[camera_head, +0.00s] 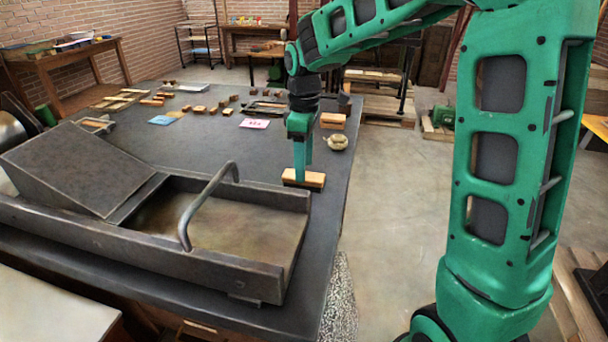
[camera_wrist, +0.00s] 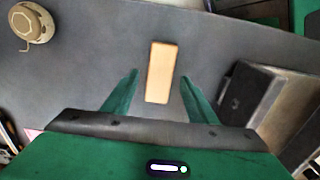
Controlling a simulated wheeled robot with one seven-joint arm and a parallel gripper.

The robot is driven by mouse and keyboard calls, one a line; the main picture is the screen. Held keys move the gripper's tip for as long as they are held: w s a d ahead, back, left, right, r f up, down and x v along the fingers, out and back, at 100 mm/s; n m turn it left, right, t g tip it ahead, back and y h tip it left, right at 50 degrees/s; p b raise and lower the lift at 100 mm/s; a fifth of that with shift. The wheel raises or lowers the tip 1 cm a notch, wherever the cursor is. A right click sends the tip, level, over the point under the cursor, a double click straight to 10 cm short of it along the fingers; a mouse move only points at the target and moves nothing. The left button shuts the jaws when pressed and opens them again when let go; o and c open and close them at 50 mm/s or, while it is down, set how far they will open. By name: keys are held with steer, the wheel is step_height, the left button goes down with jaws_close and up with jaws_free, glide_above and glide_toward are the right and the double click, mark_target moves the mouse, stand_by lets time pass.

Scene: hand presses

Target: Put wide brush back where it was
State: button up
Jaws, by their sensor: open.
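A pale wooden block with a darker lower edge, which looks like the wide brush (camera_head: 304,180), lies on the dark table near its right edge. It stands just beyond the corner of the press bed. In the wrist view the same block (camera_wrist: 161,72) shows its long pale top, pointing away from me. My gripper (camera_head: 302,168) points down at it from above. In the wrist view my gripper (camera_wrist: 160,82) is open, one finger on each side of the block's near part, with gaps on both sides. Its exact height over the block is hard to tell.
The grey press (camera_head: 220,265) with a curved handle (camera_head: 205,205) stands close left. A round beige thing (camera_head: 336,143) and a stacked wooden block (camera_head: 332,121) lie behind the brush. Several small blocks and a pink card (camera_head: 255,124) lie further back. The table middle is clear.

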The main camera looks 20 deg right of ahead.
step_height(320, 180, up, 8)
steer(key=f, duration=0.1)
steer(key=s+d+m, duration=0.5)
steer(key=s+d, duration=0.3)
steer(key=s+d+f+m, duration=0.2)
steer(key=s+d+m, duration=0.1)
steer(key=s, duration=0.5)
steer(key=s+d+f+m, duration=0.3)
steer(key=s+m, duration=0.2)
steer(key=s, duration=0.3)
steer(key=s+d+f+m, duration=0.2)
steer(key=s+d+m, duration=0.1)
steer(key=s, duration=0.5)
steer(key=shift+s+d+f+m, duration=0.15)
steer(key=shift+d+f+m, duration=0.15)
steer(key=shift+m, duration=0.5)
